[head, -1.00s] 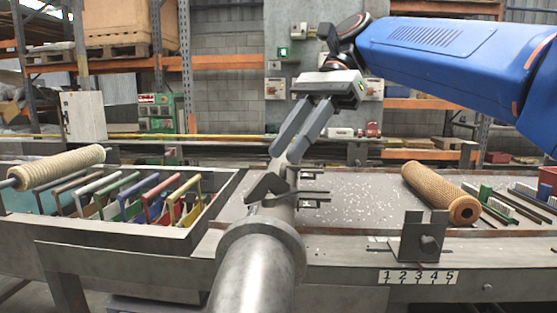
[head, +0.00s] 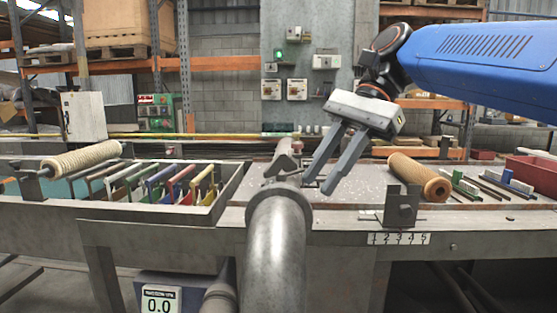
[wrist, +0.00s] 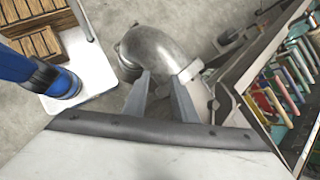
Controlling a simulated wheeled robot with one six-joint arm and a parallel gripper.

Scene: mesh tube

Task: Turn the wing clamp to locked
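A large grey metal pipe (head: 276,250) runs away from me to a flanged collar. The dark wing clamp (head: 281,160) sits just beyond the collar, with its wing standing up at a tilt. I cannot tell from its shape whether it is locked. My gripper (head: 318,186) is just right of the clamp, apart from it in the picture, fingers pointing down-left. The fingers are parallel with a gap between them, and nothing is held. In the wrist view my fingers (wrist: 157,98) also stand apart, in front of the grey pipe elbow (wrist: 157,48). The wing is not clear there.
A tray (head: 231,190) with several coloured frames lies left. A mesh roll (head: 82,158) is farther left, and another mesh tube (head: 418,178) lies right. A dark bracket (head: 402,208) stands above a number strip (head: 398,239). A red bin (head: 535,174) is far right.

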